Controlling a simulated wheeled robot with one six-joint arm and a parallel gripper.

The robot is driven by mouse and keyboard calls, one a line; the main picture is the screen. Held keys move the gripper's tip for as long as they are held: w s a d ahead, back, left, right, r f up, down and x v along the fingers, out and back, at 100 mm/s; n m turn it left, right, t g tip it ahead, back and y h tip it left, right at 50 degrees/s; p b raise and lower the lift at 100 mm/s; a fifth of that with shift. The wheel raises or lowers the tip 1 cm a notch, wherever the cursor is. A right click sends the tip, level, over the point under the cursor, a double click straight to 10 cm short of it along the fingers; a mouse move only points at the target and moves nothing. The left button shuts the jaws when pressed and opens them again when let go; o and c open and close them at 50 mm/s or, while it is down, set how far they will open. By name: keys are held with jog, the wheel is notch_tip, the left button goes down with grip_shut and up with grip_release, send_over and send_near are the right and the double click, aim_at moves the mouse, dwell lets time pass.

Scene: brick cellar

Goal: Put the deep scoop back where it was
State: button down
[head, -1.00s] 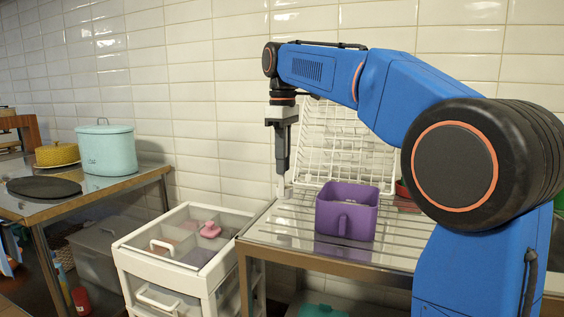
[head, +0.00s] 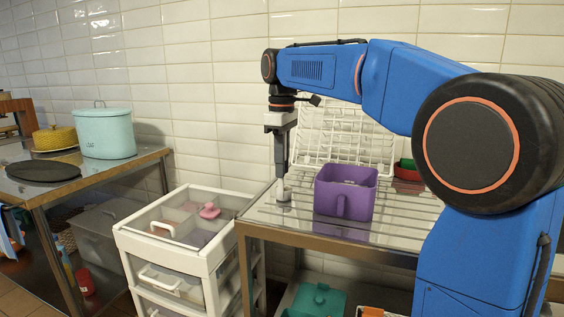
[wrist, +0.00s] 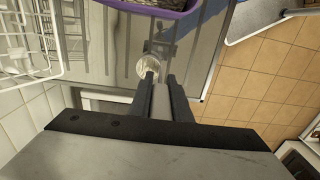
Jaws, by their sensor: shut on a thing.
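The deep scoop (head: 284,193) is a small pale metallic cup below my gripper (head: 281,172) in the head view. It is at or just above the metal table, left of the purple bin; I cannot tell whether it touches. In the wrist view the scoop's round cup (wrist: 148,67) shows just beyond my gripper (wrist: 158,88). The fingers are shut on the scoop's handle, which they largely hide.
The purple bin (head: 345,195) stands on the ribbed metal table (head: 265,215). A white wire rack (head: 335,140) leans against the tiled wall behind. A white drawer cart (head: 150,245) with a pink-knobbed item on top stands left of the table.

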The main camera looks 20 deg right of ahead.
jog(key=shift+f, duration=0.15)
jog(key=c, duration=1.6)
grip_release()
jog(key=shift+c, duration=0.2)
notch_tip(320, 180, up, 12)
jog(key=shift+r, duration=0.2)
